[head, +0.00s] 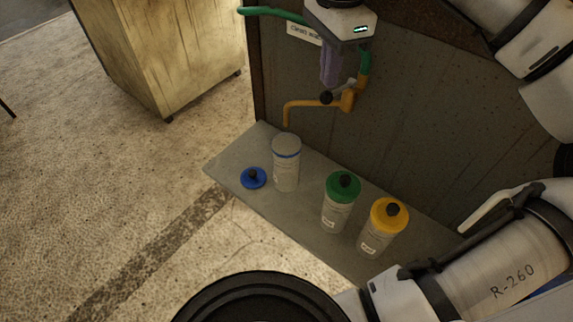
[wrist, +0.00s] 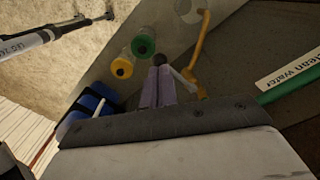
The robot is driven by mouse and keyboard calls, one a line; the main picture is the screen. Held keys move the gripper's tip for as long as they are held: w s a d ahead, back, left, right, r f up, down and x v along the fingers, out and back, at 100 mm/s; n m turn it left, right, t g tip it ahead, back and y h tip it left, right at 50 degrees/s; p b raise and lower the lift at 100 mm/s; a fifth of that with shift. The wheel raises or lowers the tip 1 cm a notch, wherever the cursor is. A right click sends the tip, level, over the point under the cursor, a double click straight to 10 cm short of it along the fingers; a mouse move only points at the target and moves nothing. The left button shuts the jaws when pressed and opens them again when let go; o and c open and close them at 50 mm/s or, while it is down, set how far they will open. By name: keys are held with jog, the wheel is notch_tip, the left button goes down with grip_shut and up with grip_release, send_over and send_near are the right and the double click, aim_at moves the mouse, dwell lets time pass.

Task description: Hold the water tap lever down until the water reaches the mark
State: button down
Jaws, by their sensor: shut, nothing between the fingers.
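The tap's bent orange spout (head: 300,104) comes out from the dark panel. Its grey lever ends in a black knob (head: 326,98), also seen in the wrist view (wrist: 160,59). My gripper (head: 329,84) points down with its purple fingers shut and empty, the tips right at the knob; I cannot tell whether they touch it. The fingers also show in the wrist view (wrist: 157,72). The open, whitish bottle (head: 286,170) stands upright under the spout, with a blue band near its top. I see no clear water stream, and the level inside is unclear.
A blue cap (head: 253,178) lies on the grey shelf (head: 235,155) left of the bottle. A green-capped bottle (head: 341,205) and a yellow-capped bottle (head: 384,230) stand to its right. A green hose (head: 275,13) and a "clean water" label (head: 304,33) are behind my gripper.

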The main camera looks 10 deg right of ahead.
aim_at(327, 91)
jog(key=shift+f, duration=0.15)
jog(key=shift+f+b, duration=1.75)
jog(key=shift+f, duration=0.45)
dwell(5.7)
